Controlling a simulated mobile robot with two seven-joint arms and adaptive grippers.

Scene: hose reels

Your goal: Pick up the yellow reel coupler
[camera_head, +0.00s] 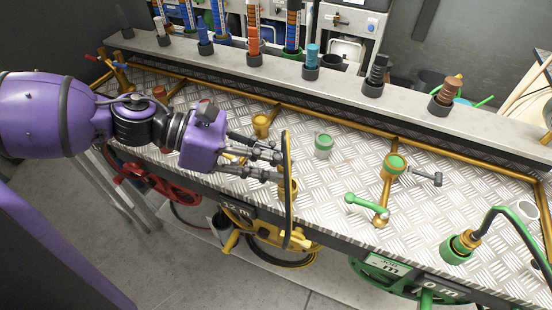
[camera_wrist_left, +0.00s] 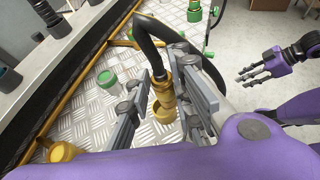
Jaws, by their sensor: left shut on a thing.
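The yellow reel coupler (camera_wrist_left: 163,90) sits on the end of a black hose, between the fingers of my left gripper (camera_wrist_left: 172,92) in the left wrist view. The left gripper is shut on it. In the head view my left gripper (camera_head: 280,165) is over the front edge of the tread-plate bench, where the hose partly hides the coupler. A yellow cup-like piece (camera_wrist_left: 164,113) shows just below the coupler; I cannot tell whether they touch. My right gripper (camera_wrist_left: 254,74) shows only in the left wrist view, with its fingers apart and empty.
The yellow hose reel (camera_head: 270,238) hangs under the bench, with a red reel (camera_head: 165,185) to its left. A green-topped valve (camera_head: 394,166) and a green lever (camera_head: 365,206) stand to the right. A grey shelf (camera_head: 330,85) with several upright nozzles runs behind.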

